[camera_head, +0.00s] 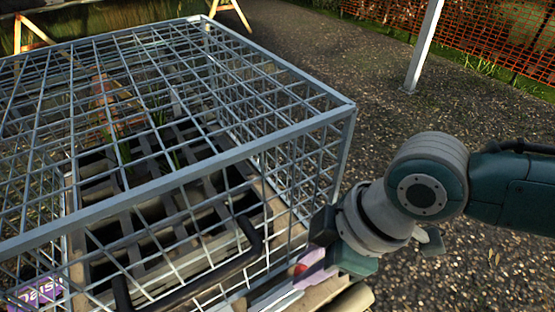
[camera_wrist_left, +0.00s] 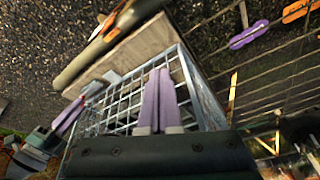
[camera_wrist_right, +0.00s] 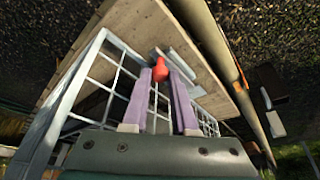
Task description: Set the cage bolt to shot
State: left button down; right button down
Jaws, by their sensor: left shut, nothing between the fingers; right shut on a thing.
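The wire mesh cage (camera_head: 345,135) stands in the middle and left of the head view, with a dark handle (camera_head: 190,285) on its near side. My right gripper (camera_head: 312,265) is at the cage's near right corner. Its purple fingers are shut on the red bolt knob (camera_head: 300,268). The right wrist view shows the red knob (camera_wrist_right: 160,68) between the fingertips, beside light grey metal strips (camera_wrist_right: 184,70) on a wooden board. The fingers partly hide the bolt, so its setting cannot be told. My left gripper (camera_wrist_left: 160,75) is shut and empty in front of the mesh.
The wooden board (camera_wrist_right: 140,30) runs along the cage's edge. A white post (camera_head: 424,45) and orange netting (camera_head: 480,40) stand behind on the right. Open gravel lies right of the cage.

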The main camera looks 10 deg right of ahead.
aim_at(280, 298)
dwell(0.4)
jog(key=a, duration=0.1)
jog(key=s+a+p, duration=0.1)
jog(key=a, duration=0.2)
jog(key=shift+s, duration=0.3)
jog(key=c, duration=1)
grip_release()
jog(key=shift+a, duration=0.1)
jog(key=shift+c, duration=0.2)
jog(key=shift+o, duration=0.2)
